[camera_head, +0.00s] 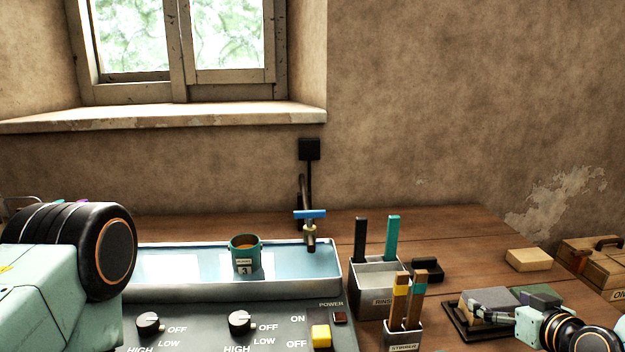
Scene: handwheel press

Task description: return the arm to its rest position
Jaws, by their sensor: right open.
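My right gripper (482,309) is at the lower right, its arm coming in from the right edge. Its dark fingers point left, over or in front of a dark tray (455,322) with grey and green blocks. It appears empty; whether it touches a block I cannot tell. A mint-green link of my left arm with a large black joint (105,250) fills the lower left. My left gripper is not in view.
A water trough (300,285) holds a teal cup (245,262) marked 3, below a blue-handled tap (310,216). In front is a knobbed control panel (200,325). A RINSE bin (372,290) and STIRRER cup (402,341) stand left of the gripper. A wooden box (592,262) is right.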

